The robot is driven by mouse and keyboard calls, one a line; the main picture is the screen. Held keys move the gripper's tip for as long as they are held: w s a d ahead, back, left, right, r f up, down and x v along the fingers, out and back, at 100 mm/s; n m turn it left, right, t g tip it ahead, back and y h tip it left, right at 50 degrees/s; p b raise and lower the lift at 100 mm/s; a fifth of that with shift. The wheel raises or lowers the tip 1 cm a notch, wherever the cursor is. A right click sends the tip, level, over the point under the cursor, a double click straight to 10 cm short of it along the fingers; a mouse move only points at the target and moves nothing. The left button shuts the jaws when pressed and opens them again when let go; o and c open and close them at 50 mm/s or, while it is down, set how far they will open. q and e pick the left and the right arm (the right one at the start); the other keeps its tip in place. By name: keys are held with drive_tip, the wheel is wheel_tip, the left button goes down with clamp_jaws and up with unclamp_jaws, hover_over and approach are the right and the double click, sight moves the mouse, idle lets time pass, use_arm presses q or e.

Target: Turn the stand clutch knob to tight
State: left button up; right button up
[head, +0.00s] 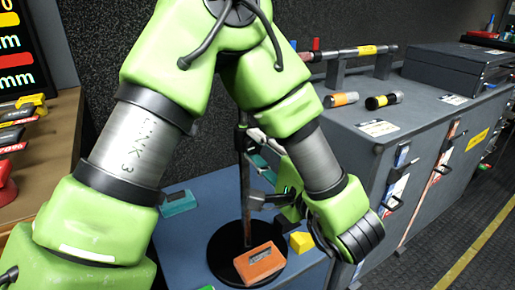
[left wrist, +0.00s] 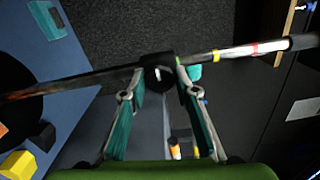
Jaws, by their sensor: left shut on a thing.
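The stand has a thin dark pole (head: 244,200) rising from a round black base (head: 217,262) on a blue surface. In the left wrist view the pole (left wrist: 95,83) crosses the picture, with coloured bands toward its right end. The black clutch knob (left wrist: 158,77) sits on the pole between the fingertips of my left gripper (left wrist: 161,70). The left gripper (head: 254,172) reaches the pole from the right in the head view and is shut on the knob. My arm and fingers hide most of the knob there. Its turn marking cannot be read. My right gripper is out of view.
An orange box (head: 260,264) and a yellow block (head: 301,242) lie by the base. A teal item (head: 178,203) lies left of it. A grey cabinet (head: 345,135) with cylinders and a dark case (head: 455,68) stands right. A wooden shelf is at left.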

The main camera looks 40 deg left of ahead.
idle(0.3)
use_arm(q)
drive_tip(key=o, duration=1.1)
drive_tip(key=shift+d, duration=0.1)
drive_tip(key=v, duration=1.1)
drive_tip(key=shift+s+d, duration=0.2)
drive_tip(key=shift+d, duration=0.15)
drive_tip(key=shift+f, duration=0.1)
